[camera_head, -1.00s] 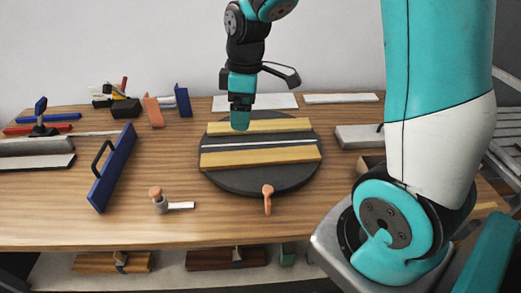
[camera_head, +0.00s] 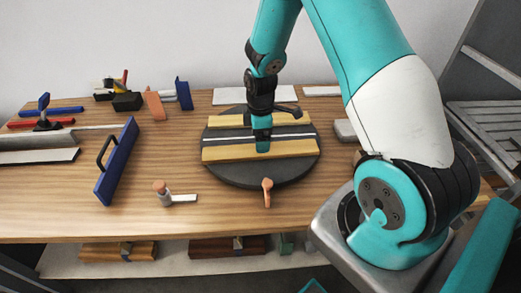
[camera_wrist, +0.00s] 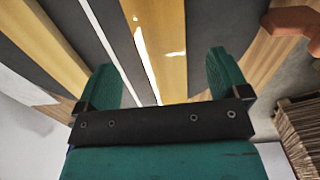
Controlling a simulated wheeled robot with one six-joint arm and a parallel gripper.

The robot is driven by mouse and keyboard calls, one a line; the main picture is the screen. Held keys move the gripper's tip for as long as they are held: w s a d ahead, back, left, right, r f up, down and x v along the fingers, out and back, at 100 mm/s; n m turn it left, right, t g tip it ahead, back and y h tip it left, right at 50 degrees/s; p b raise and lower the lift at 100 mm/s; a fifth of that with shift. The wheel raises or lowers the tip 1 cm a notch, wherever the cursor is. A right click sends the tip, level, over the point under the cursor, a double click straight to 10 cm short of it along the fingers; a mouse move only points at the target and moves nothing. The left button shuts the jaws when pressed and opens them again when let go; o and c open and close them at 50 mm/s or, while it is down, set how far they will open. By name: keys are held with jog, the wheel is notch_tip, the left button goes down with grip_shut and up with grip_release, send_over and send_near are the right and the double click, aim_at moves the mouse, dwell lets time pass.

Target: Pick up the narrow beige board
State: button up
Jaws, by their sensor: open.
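Two long narrow beige boards lie parallel on a round dark turntable (camera_head: 262,178). The front beige board (camera_head: 226,154) is the nearer one, and the rear beige board (camera_head: 226,121) lies behind it, past a thin white strip (camera_head: 222,140). My gripper (camera_head: 262,146) points down at the middle of the front board and hides part of it. In the wrist view, my open gripper (camera_wrist: 162,88) has one finger on each side of the front board (camera_wrist: 160,40). The rear board (camera_wrist: 45,45) runs outside the left finger. Whether the fingers touch the board cannot be told.
An orange-handled tool (camera_head: 267,188) stands at the turntable's front edge. A small orange-topped tool (camera_head: 162,190) and a blue-backed float (camera_head: 116,163) are to the left. White slabs (camera_head: 240,96) lie behind. The table's front left is clear.

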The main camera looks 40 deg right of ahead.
jog(key=shift+f+p, duration=0.75)
jog(key=shift+f, duration=1.85)
jog(key=c, duration=1.2)
jog(key=shift+o, duration=0.2)
